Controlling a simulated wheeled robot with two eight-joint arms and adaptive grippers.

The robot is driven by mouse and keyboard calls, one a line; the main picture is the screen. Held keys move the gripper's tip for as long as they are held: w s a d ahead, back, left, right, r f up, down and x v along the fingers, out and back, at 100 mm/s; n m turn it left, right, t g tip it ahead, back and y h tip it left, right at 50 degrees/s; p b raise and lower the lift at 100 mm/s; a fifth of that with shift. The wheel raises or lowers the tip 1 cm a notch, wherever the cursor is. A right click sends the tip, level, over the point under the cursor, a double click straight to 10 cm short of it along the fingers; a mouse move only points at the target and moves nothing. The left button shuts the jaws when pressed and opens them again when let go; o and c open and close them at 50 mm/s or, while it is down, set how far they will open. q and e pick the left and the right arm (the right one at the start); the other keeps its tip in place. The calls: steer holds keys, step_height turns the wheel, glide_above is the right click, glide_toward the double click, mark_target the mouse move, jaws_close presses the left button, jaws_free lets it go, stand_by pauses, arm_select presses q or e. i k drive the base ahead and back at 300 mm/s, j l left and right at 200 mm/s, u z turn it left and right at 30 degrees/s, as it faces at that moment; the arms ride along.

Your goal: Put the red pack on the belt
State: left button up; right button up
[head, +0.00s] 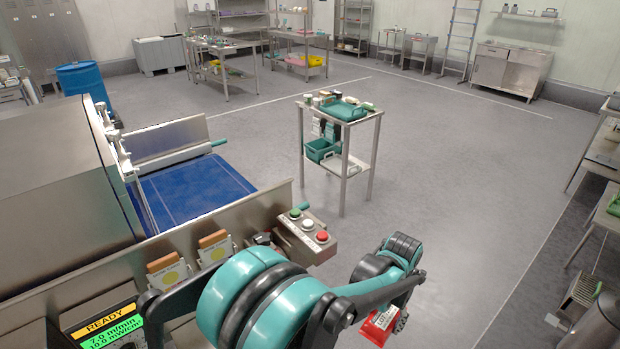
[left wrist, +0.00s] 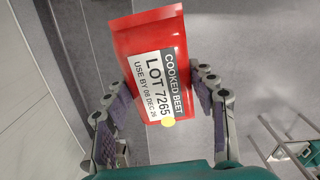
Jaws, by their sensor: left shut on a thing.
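The red pack (head: 380,325) is at the lower right of centre in the head view, held by my left gripper (head: 392,318) over the floor, away from the belt. In the left wrist view the red pack (left wrist: 150,35) lies between the two fingers of my left gripper (left wrist: 160,100). Its white label reads cooked beet, lot 7265, with a yellow dot near the lower corner. The blue belt (head: 195,190) runs out of the steel tunnel (head: 55,180) at the left; its visible part is empty. My right gripper is not in view.
A button box (head: 305,238) with green, white and red buttons sits on the belt's near side rail. A display (head: 108,328) reads READY. A steel cart (head: 345,150) with teal trays stands beyond the belt's end.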

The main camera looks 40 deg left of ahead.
mark_target(195, 203)
steer(key=i+l+u, duration=0.1)
steer(key=i, duration=0.45)
steer(key=i+l+u, duration=0.1)
steer(key=i, duration=0.4)
steer(key=i+l+u, duration=0.15)
steer(key=i, duration=0.4)
steer(key=i+u, duration=0.6)
steer(key=u, duration=0.25)
steer(key=i+u, duration=0.4)
steer(key=i+l+u, duration=0.15)
steer(key=u, duration=0.3)
steer(key=i+l+u, duration=0.2)
steer(key=l+u, duration=0.2)
steer(key=i+l+u, duration=0.2)
steer(key=u, duration=0.25)
steer(key=i+l+u, duration=0.2)
steer(key=u, duration=0.2)
steer(key=i+l+u, duration=0.1)
steer(key=l+u, duration=0.35)
steer(key=i+l+u, duration=0.1)
steer(key=l+u, duration=0.15)
steer(key=u, duration=0.15)
steer(key=l+u, duration=0.45)
steer(key=i+j, duration=0.05)
